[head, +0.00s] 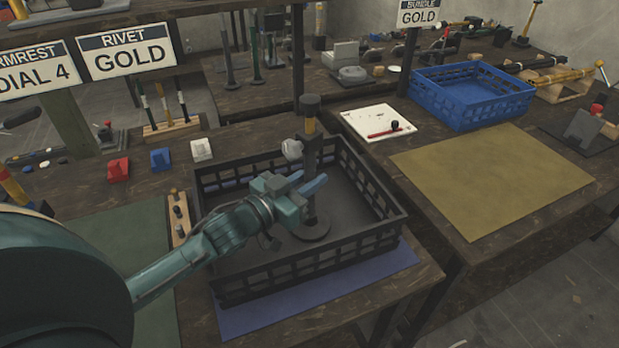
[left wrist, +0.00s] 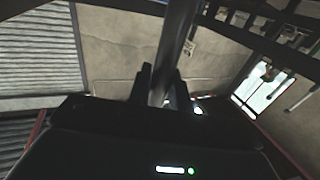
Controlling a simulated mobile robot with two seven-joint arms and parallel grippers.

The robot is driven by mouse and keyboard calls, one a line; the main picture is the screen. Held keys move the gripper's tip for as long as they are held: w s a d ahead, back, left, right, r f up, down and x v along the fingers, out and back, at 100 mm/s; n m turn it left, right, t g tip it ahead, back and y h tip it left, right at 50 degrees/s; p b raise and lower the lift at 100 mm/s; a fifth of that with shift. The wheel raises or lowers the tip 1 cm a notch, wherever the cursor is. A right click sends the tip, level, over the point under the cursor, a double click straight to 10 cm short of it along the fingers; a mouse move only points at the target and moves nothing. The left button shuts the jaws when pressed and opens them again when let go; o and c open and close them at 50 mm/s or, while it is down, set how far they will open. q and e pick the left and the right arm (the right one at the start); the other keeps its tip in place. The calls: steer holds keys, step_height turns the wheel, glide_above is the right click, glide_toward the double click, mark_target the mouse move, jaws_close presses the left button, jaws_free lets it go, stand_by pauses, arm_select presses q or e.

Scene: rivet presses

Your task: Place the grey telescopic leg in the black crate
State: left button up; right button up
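The grey telescopic leg (head: 311,150) stands upright inside the black crate (head: 375,243), with a dark top, a yellow band and a round disc foot. The foot is low inside the crate; I cannot tell if it rests on the floor. My left gripper (head: 308,186) reaches over the crate's left wall, its blue fingers on either side of the leg's shaft. In the left wrist view the shaft (left wrist: 170,50) fills the space between the dark fingers (left wrist: 163,90), which look closed on it. My right gripper is not in view.
The crate sits on a blue mat (head: 318,304). Left of it are a green mat (head: 128,243) and red, blue and white blocks (head: 160,158). A blue crate (head: 470,94) and a bare yellow mat (head: 492,180) lie on the right table. A sign post rises behind the black crate.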

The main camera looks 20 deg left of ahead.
mark_target(306, 182)
arm_select(q)
steer(key=o, duration=0.4)
steer(key=shift+r, duration=0.1)
steer(key=v, duration=0.6)
steer(key=shift+s, duration=0.1)
steer(key=shift+s+a+b, duration=0.3)
steer(key=shift+s, duration=0.35)
